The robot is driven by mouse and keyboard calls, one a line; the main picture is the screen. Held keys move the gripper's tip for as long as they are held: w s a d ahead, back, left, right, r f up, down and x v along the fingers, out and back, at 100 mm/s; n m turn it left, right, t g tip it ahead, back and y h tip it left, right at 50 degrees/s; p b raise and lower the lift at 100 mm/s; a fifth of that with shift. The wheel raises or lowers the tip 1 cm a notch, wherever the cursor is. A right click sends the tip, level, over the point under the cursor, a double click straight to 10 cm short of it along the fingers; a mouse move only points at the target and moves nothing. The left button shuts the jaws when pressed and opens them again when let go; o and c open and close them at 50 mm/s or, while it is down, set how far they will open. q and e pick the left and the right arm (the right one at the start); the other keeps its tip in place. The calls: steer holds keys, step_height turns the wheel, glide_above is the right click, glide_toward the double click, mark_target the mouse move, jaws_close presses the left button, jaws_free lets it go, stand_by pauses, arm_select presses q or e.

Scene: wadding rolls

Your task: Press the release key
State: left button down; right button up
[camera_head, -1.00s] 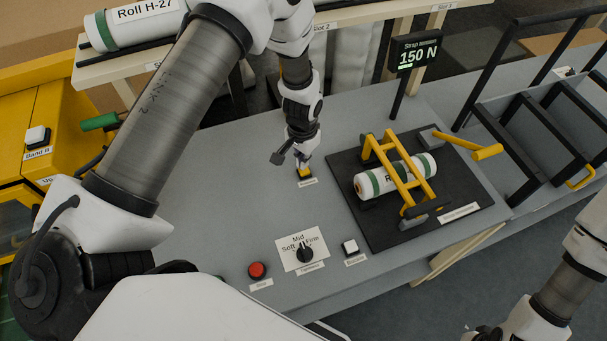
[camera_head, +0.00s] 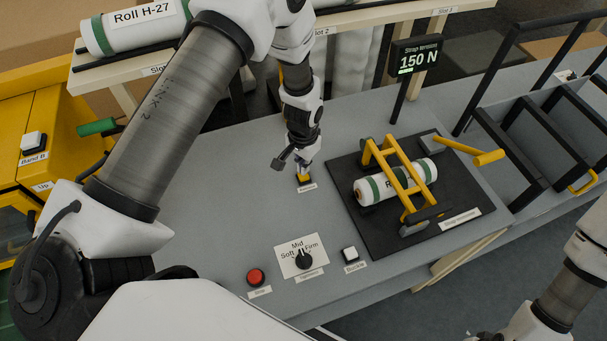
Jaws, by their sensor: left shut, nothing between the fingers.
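A small yellow-topped key (camera_head: 304,181) sits on the grey bench behind a label too small to read. My left gripper (camera_head: 303,171) points down at it with its fingers shut and empty. The fingertips are at or just above the key's top; I cannot tell whether they touch, and they partly hide it.
A red button (camera_head: 256,276) and a black dial (camera_head: 303,260) marked Soft, Mid, Firm stand at the front. To the right, a white-green roll (camera_head: 372,190) lies under yellow bars on a black plate (camera_head: 415,238). A display (camera_head: 417,60) reads 150 N.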

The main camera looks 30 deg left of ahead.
arm_select(q)
steer(key=shift+w+f, duration=0.1)
stand_by(0.3)
steer(key=shift+f+b, duration=0.35)
steer(key=shift+f, duration=0.05)
steer(key=shift+f+b, duration=0.6)
steer(key=shift+f, duration=0.3)
steer(key=shift+r+p, duration=1)
steer(key=shift+r, duration=0.35)
